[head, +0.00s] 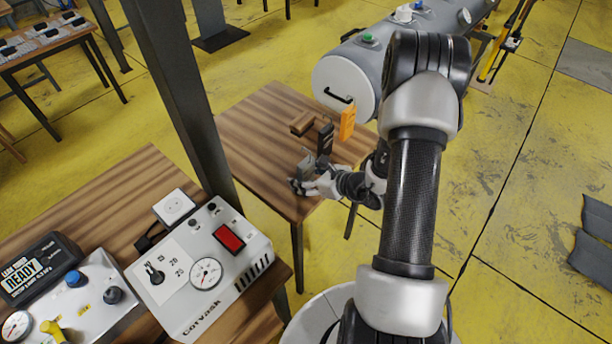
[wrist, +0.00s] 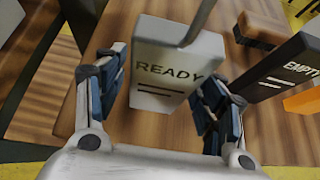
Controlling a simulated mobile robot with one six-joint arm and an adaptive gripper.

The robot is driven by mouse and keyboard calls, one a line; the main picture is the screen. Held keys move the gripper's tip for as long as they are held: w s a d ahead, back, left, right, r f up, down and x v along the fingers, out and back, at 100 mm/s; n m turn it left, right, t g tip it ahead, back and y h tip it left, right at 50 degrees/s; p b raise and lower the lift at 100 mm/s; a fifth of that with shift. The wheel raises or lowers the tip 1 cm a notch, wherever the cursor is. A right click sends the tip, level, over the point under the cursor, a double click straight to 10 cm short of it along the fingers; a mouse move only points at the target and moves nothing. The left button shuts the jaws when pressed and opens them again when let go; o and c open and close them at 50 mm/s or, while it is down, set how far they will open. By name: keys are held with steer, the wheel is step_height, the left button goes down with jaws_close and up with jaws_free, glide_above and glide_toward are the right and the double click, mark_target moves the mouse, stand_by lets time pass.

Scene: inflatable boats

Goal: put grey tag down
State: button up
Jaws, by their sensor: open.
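The grey tag (wrist: 167,60) reads READY in the wrist view and stands between the fingers of my gripper (wrist: 160,98). The fingers are spread, with a gap showing on the tag's left side; on the right a finger overlaps its edge, and I cannot tell whether they touch.
A dark tag (wrist: 272,70) reading EMPTY stands close on the right, with an orange tag (head: 347,123) beyond it. A brown wooden block (head: 302,123) lies behind. A dark post (head: 180,90) rises left of the table. A control box (head: 205,270) sits on the nearer table.

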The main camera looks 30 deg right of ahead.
steer(key=shift+r, duration=0.1)
steer(key=shift+s+d+r+p, duration=0.1)
steer(key=shift+s+r+p, duration=0.05)
steer(key=shift+r+p, duration=0.15)
steer(key=p+v, duration=0.3)
steer(key=v, duration=0.8)
steer(key=s+a+r+n+g+y, duration=0.2)
steer(key=a+r+n+g, duration=0.1)
steer(key=a+r+n, duration=0.55)
steer(key=s+a+r+n+g+y, duration=0.2)
steer(key=a+r+n+g, duration=0.2)
steer(key=a+r+n, duration=0.5)
steer(key=s+r+n+h, duration=0.8)
steer(key=s+n, duration=0.4)
steer(key=n, duration=0.2)
steer(key=shift+a+t, duration=0.25)
steer(key=shift+t, duration=0.05)
